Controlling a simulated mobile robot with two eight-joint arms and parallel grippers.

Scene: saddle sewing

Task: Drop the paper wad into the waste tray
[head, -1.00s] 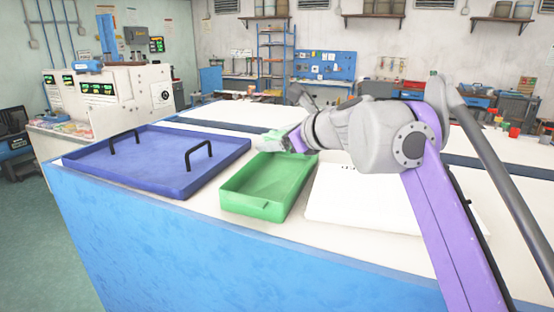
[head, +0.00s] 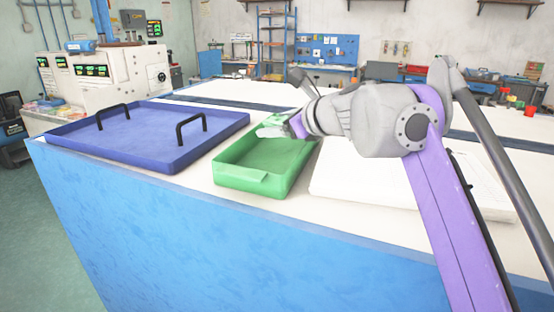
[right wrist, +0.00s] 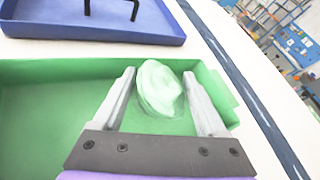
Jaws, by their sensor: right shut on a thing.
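The paper wad (right wrist: 160,86) is a pale, crumpled lump tinted green, held between the two grey fingers of my right gripper (right wrist: 165,95) in the right wrist view. In the head view my right gripper (head: 272,131) is over the far part of the green open tray (head: 239,180), with the pale wad at its tips. The wrist view shows the green tray (right wrist: 45,105) below the wad; how high the wad hangs above its floor I cannot tell. My left gripper is not in view.
A blue tray (head: 155,140) with two black handles lies left of the green tray. A flat white stack (head: 365,185) lies to its right, partly behind my arm. The white table top (head: 215,202) ends at a blue front edge. Machines and shelves stand behind.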

